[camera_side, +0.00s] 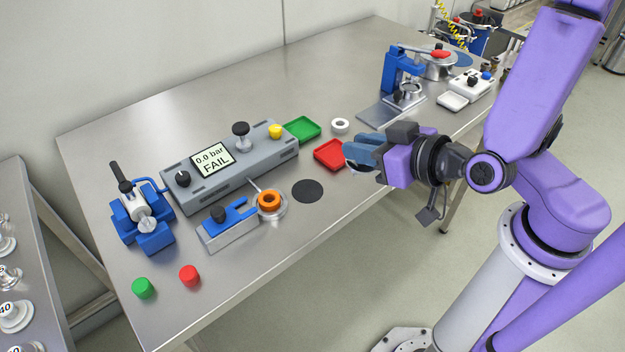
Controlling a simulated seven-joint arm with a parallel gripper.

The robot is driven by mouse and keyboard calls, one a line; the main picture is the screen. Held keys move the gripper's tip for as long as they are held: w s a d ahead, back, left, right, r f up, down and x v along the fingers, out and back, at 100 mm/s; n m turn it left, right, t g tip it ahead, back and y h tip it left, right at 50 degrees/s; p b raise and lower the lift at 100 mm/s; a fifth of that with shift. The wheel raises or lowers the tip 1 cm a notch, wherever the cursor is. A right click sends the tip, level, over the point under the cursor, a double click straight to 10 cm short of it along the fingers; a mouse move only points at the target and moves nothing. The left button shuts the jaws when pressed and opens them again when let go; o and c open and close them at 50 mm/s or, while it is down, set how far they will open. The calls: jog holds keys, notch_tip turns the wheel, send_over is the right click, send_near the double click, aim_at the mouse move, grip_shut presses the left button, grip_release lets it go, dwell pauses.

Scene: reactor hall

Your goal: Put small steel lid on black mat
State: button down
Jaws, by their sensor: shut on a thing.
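The black mat (307,191) is a small dark disc lying flat and bare on the steel table, near its front edge. My gripper (350,156) is above the front edge of the table, to the right of the mat and higher than it. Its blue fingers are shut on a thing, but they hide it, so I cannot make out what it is. I cannot pick out the small steel lid for certain anywhere in view. A pale edge shows just under the fingers, too little to identify.
A red tray (329,154) sits close to my gripper's left, with a green tray (302,129) behind it. A white ring (340,125) lies nearby. A grey test unit (230,168) reads "0.0 bar FAIL". A clamp with an orange ring (269,200) stands just left of the mat.

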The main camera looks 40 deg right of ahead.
jog(key=s+d+m+h, duration=0.2)
jog(key=d+h, duration=0.1)
send_over(308, 192)
jog(key=s, duration=0.1)
jog(key=f, duration=0.9)
jog(key=shift+s+d, duration=0.15)
jog(key=shift+d, duration=0.2)
jog(key=shift+w+a+f, duration=0.3)
jog(key=shift+w+f, duration=0.15)
jog(key=shift+f, duration=0.2)
jog(key=shift+w+f, duration=0.2)
jog(key=shift+f, duration=1.5)
jog(key=shift+f, duration=0.1)
jog(key=c, duration=1)
grip_release()
jog(key=shift+o, duration=0.2)
